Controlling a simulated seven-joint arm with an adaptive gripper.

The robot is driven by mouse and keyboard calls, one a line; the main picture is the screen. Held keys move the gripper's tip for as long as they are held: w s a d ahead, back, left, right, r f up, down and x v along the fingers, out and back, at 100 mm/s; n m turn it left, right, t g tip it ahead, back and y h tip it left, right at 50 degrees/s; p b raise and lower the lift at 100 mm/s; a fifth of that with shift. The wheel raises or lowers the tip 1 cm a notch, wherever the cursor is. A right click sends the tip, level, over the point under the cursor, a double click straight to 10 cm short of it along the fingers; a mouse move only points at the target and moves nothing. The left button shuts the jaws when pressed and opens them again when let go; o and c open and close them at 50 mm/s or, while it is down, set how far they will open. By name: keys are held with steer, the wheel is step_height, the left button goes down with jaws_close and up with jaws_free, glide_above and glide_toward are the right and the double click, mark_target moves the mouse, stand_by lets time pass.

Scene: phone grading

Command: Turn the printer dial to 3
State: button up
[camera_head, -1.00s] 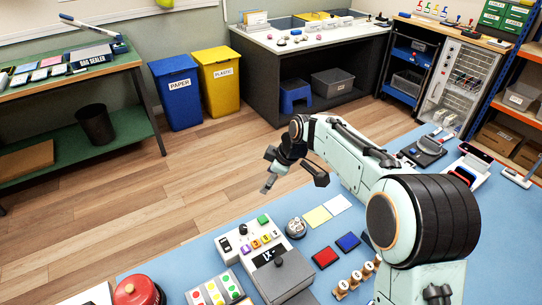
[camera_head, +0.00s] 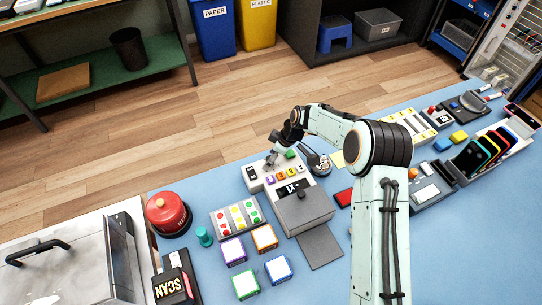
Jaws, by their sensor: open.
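A grey and white boxy machine (camera_head: 312,207), which looks like the printer, stands on the blue table. It has a dark display (camera_head: 293,187), a row of small coloured buttons (camera_head: 284,176) and a small dark knob (camera_head: 301,194) on its grey top. I cannot tell whether this knob is the dial, and no number setting is readable. My gripper (camera_head: 273,159) is open and empty, above the machine's far end near a green button (camera_head: 291,154). Its fingers look apart from the knob; whether they touch the far panel is unclear.
A red dome button (camera_head: 167,213), a panel of coloured lights (camera_head: 237,217) and several coloured-edged cubes (camera_head: 264,237) stand left of the machine. A round silver and dark object (camera_head: 318,163) is close at its right. A grey sheet (camera_head: 320,247) lies in front.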

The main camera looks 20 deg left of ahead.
steer(key=shift+c, duration=0.3)
jaws_close()
steer(key=m+t, duration=0.1)
steer(key=m, duration=0.3)
steer(key=shift+s+m+t, duration=0.1)
steer(key=shift+m+t, duration=0.2)
steer(key=shift+t, duration=0.1)
steer(key=m, duration=0.2)
steer(key=m+t+h, duration=0.1)
steer(key=m, duration=0.1)
steer(key=shift+a+m+t, duration=0.1)
steer(key=shift+m+t, duration=0.2)
steer(key=m+h, duration=0.1)
steer(key=m, duration=0.3)
steer(key=shift+m+t+h, duration=0.3)
steer(key=shift+t+h, duration=0.1)
steer(key=shift+m+h, duration=0.8)
steer(key=shift+m, duration=1.3)
